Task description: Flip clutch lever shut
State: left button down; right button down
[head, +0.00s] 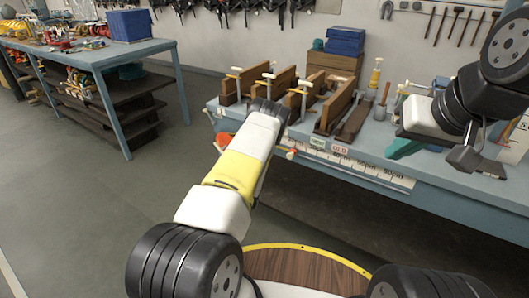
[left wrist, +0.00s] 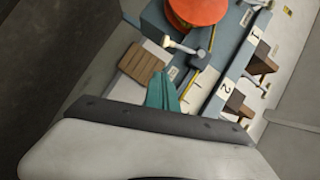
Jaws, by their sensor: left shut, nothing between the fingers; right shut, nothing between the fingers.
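In the left wrist view, a short lever with a pale rounded end (left wrist: 172,43) lies beside an orange-red disc (left wrist: 197,10); I cannot tell for sure that it is the clutch lever. My left gripper (left wrist: 160,80) shows its teal fingers together and empty, below that lever and apart from it in the picture. In the head view my left arm reaches to the bench's left end and hides its own gripper. A red part (head: 222,140) shows there beside the arm. My right gripper (head: 398,152) has its teal fingers shut and empty, low over the bench's front right.
The bench (head: 440,175) carries upright wooden boards (head: 337,107) with pale handles, a blue case (head: 345,40) and small tools. In the left wrist view a grooved wooden block (left wrist: 142,63) is close to the left fingers. Open floor (head: 90,220) lies at the left.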

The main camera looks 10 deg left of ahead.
pick_arm(q)
jog(key=a+v, duration=0.1)
jog(key=v, duration=0.5)
jog(key=shift+d, duration=0.45)
